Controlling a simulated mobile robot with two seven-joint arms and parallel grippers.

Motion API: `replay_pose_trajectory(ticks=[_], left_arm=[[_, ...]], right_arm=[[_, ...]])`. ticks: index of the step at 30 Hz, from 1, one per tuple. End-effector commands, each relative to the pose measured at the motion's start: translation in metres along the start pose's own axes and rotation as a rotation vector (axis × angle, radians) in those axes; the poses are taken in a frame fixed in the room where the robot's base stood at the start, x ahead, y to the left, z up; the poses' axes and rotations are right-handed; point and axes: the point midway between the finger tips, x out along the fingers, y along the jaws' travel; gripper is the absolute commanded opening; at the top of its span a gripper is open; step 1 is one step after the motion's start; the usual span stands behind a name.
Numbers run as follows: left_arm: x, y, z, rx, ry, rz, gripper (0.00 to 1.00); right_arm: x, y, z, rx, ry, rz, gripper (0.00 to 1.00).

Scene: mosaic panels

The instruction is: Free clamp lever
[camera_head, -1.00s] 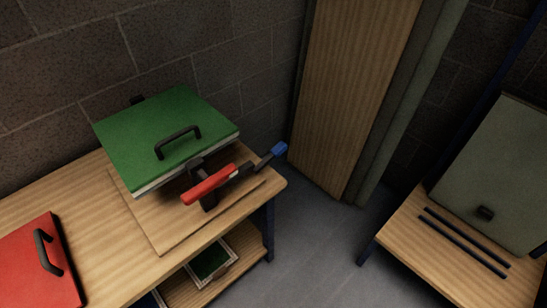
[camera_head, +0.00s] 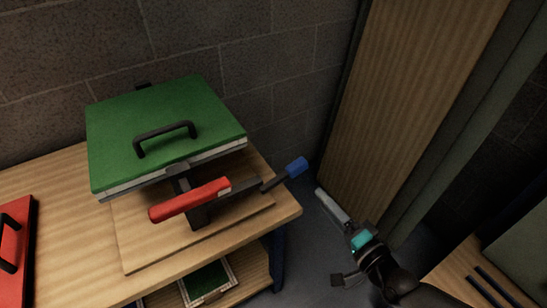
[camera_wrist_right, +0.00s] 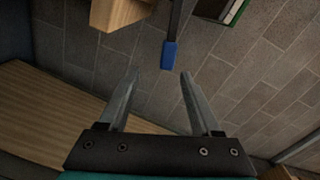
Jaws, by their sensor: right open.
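A toggle clamp with a red handle (camera_head: 190,199) stands at the front edge of the green-lidded press (camera_head: 165,120). Its dark lever ends in a blue tip (camera_head: 296,167) that sticks out to the right past the bench edge. My right gripper (camera_head: 332,207) is right of and below the blue tip, apart from it. In the right wrist view the gripper (camera_wrist_right: 159,72) is open and empty, and the blue tip (camera_wrist_right: 170,54) shows just beyond the fingertips, between their lines. My left gripper is not in view.
The press sits on a board on the wooden bench (camera_head: 60,180). A red panel with a black handle (camera_head: 18,245) lies at the left. A framed green tile (camera_head: 207,282) is on the shelf below. A tall wooden panel (camera_head: 405,90) stands behind my right gripper.

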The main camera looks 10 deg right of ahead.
Motion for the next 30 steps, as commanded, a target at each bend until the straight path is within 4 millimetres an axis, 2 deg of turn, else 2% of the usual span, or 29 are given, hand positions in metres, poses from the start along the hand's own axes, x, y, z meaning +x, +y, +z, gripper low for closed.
replay_pose_trajectory(ticks=[3, 8, 24, 30], left_arm=[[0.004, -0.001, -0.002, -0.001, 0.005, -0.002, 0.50], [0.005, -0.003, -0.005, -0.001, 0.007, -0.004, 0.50], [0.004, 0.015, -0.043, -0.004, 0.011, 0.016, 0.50], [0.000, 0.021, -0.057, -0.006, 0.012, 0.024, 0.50]], right_arm=[[0.002, -0.010, 0.001, 0.051, 0.001, -0.031, 0.65], [0.014, -0.013, -0.001, 0.057, 0.004, -0.037, 0.65], [0.108, -0.015, 0.000, 0.054, 0.003, -0.037, 0.65], [0.136, -0.015, 0.000, 0.053, 0.003, -0.035, 0.65]])
